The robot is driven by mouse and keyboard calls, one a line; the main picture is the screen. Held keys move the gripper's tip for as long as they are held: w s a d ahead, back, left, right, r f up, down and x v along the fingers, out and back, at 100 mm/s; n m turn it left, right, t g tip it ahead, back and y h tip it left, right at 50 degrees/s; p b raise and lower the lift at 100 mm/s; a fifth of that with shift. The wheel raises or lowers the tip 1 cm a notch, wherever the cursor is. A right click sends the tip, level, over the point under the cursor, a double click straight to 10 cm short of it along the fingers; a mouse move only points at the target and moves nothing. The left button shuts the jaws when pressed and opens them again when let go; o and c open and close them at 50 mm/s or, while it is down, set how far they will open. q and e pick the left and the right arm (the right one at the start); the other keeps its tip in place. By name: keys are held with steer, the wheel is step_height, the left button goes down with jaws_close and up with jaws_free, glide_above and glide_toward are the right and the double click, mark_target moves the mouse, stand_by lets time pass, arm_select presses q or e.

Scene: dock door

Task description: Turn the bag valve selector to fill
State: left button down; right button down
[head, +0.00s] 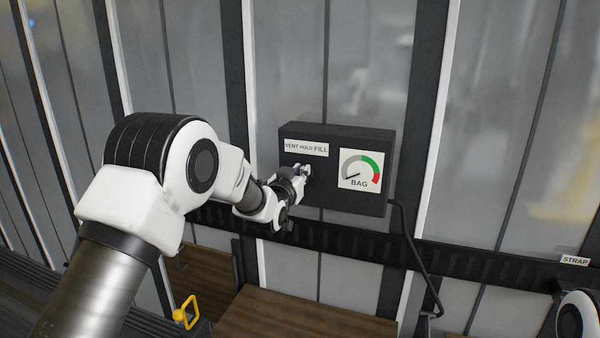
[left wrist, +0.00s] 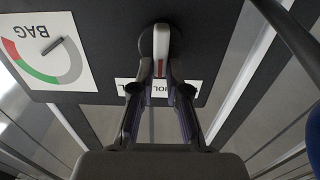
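The bag valve selector (left wrist: 161,42) is a pale lever with a red line on a dark round knob, in the left wrist view. It lies upright in that picture, its near end toward the HOLD word on the VENT HOLD FILL label (head: 306,149). My left gripper (left wrist: 161,70) has its fingers on both sides of the lever and looks shut on it. In the head view my left gripper (head: 304,172) is at the face of the dark control box (head: 336,135), just below the label, and hides the selector. My right gripper is out of view.
The BAG gauge (head: 360,170) is on the box's right side, its needle low at the left in the grey part. A cable (head: 411,235) hangs from the box. A dark rail (head: 470,262) runs below. Wooden crates (head: 300,315) stand beneath.

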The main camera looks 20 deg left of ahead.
arm_select(q)
steer(key=shift+f, duration=0.1)
steer(key=shift+d+f+m+b, duration=0.15)
steer(key=shift+d+m+b, duration=0.1)
steer(key=shift+m+b, duration=1.45)
steer(key=shift+d+f+m+b, duration=0.1)
steer(key=shift+d+m+b, duration=0.15)
steer(key=shift+m+b, duration=1.4)
steer(key=shift+d+f+m+b, duration=0.15)
steer(key=shift+d+m+b, duration=0.1)
steer(key=shift+m+b, duration=1.45)
steer(key=c, duration=1.2)
jaws_free()
steer(key=shift+o, duration=0.2)
